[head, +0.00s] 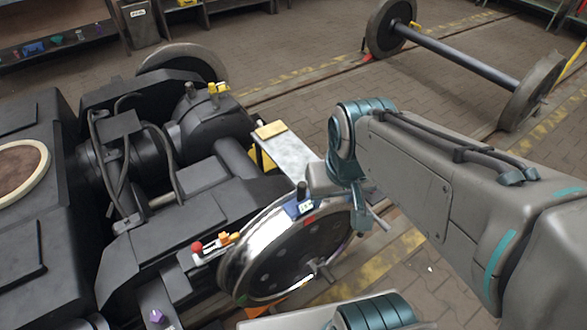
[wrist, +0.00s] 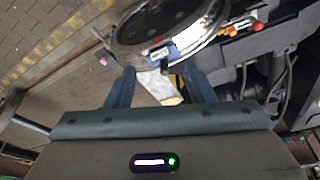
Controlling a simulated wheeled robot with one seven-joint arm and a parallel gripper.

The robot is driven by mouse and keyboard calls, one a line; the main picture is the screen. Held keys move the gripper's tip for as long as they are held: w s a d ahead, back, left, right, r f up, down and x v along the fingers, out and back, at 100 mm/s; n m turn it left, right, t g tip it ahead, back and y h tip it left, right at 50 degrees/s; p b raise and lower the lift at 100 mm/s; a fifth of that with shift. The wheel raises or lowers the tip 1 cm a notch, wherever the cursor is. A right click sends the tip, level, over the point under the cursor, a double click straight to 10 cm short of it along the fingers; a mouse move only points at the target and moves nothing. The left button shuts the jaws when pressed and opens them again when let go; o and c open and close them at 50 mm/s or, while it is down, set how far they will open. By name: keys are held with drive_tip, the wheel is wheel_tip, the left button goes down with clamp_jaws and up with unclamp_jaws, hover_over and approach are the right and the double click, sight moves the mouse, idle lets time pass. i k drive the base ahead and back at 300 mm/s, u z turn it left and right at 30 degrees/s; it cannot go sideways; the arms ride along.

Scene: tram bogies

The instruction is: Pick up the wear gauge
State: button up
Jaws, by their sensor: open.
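My gripper (head: 332,194) is open above the rim of a steel wheel (head: 290,250), with its blue fingers pointing down. In the wrist view my gripper (wrist: 160,80) shows its two fingers apart, with nothing held between them. A small piece with a white label (head: 306,206) and a red part sits at the wheel's upper rim, close to one finger. It also shows in the wrist view as a white-labelled piece (wrist: 193,37), beyond the fingertips. It may be the wear gauge, but I cannot tell surely.
A black bogie frame (head: 180,220) fills the left. A red-knobbed piece and orange piece (head: 224,241) lie beside the wheel. A pale plate (head: 290,152) bears a tan block (head: 270,130). A wheelset (head: 460,65) stands at the back right.

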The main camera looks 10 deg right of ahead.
sight(302, 204)
drive_tip(key=k, duration=1)
drive_tip(key=u, duration=0.55)
drive_tip(key=i, duration=1.15)
drive_tip(key=z, duration=0.55)
